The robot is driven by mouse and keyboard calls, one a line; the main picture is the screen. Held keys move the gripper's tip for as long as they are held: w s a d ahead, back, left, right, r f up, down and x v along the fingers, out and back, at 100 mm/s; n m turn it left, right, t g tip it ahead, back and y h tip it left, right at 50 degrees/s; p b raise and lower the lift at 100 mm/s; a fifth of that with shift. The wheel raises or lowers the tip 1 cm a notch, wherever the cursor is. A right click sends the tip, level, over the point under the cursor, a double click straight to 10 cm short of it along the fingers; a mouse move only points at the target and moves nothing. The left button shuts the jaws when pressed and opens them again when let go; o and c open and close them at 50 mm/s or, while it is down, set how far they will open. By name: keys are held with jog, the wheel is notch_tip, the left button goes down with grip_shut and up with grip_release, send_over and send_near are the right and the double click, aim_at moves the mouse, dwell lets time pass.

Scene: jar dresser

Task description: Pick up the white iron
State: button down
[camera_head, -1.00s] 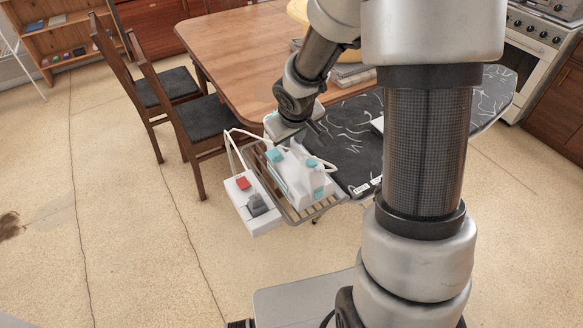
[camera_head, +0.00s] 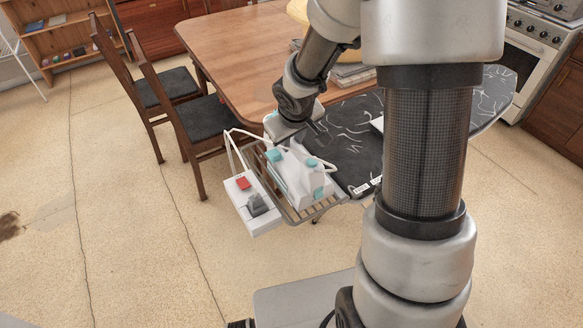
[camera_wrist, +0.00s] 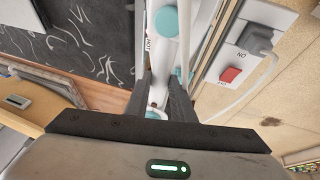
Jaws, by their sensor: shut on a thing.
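The white iron (camera_head: 297,175) with teal parts rests on the slatted metal rack at the near end of the ironing board. It also shows in the wrist view (camera_wrist: 162,60), running up from between the fingers. My gripper (camera_wrist: 160,100) is shut on the iron, with one dark finger on each side of its white body. In the head view my gripper (camera_head: 297,137) comes down over the iron's far end, and its fingertips are partly hidden there. The iron appears to be still on the rack.
The dark patterned ironing board (camera_head: 345,150) extends right behind my arm. A white socket box with a red switch (camera_head: 246,200) is beside the rack (camera_head: 318,208), with a white cord. A wooden table (camera_head: 235,50) and chairs (camera_head: 210,118) stand behind. Open floor lies left.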

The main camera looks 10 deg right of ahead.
jog(key=shift+a, duration=0.1)
jog(key=shift+r+p, duration=0.45)
jog(key=shift+p, duration=0.05)
notch_tip(320, 180, up, 10)
jog(key=p, duration=0.3)
jog(key=shift+w, duration=0.15)
jog(key=c, duration=2.3)
grip_release()
jog(key=shift+f, duration=0.1)
jog(key=shift+c, duration=1)
